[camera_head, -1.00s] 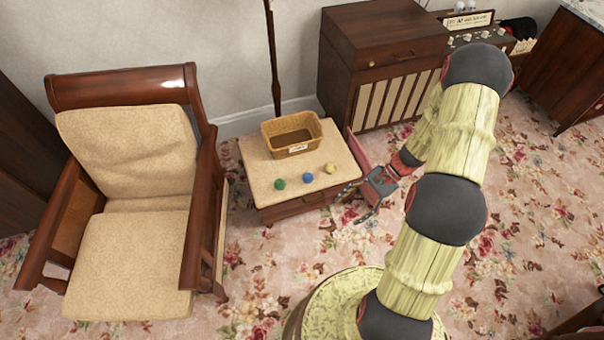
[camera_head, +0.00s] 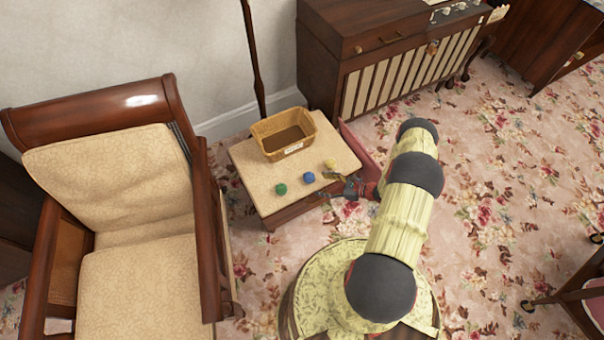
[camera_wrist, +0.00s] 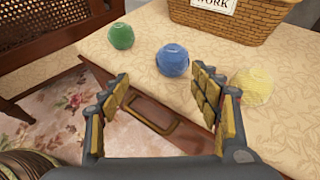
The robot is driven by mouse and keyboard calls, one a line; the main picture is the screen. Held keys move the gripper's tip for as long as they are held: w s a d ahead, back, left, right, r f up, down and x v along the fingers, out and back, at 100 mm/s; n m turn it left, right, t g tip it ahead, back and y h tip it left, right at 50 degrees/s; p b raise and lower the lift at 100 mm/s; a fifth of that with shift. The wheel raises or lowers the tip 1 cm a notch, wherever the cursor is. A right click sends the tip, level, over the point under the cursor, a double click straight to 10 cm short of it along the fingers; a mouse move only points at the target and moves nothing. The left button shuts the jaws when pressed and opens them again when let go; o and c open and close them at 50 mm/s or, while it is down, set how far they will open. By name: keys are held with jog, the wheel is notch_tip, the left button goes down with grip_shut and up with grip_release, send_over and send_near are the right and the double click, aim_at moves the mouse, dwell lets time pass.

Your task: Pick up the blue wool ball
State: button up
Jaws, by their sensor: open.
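The blue wool ball (camera_head: 309,177) sits on the cream top of a small side table (camera_head: 256,188), between a green ball (camera_head: 281,189) and a yellow ball (camera_head: 330,163). In the wrist view the blue ball (camera_wrist: 172,60) lies beyond my fingertips, roughly in line with the gap between them. My gripper (camera_wrist: 164,88) is open and empty. In the head view my gripper (camera_head: 336,184) is at the table's front right edge, close to the blue and yellow balls but apart from the blue one.
A wicker basket (camera_head: 262,130) with a label stands behind the balls on the table. A wooden armchair (camera_head: 120,175) stands close on the left. A wooden cabinet (camera_head: 385,75) is behind on the right. Flowered carpet lies open at right.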

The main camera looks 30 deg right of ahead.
aim_at(310, 177)
jog(key=shift+m+t, duration=0.3)
jog(key=shift+t, duration=0.1)
jog(key=b+x, duration=0.1)
jog(key=x, duration=0.1)
jog(key=d+b+x, duration=0.1)
jog(key=x, duration=0.2)
jog(key=w+b+x, duration=0.1)
jog(key=x, duration=0.2)
jog(key=shift+w+d+r, duration=0.15)
jog(key=shift+h, duration=0.3)
jog(key=shift+c, duration=0.6)
jog(key=c, duration=1.1)
jog(key=shift+r, duration=0.15)
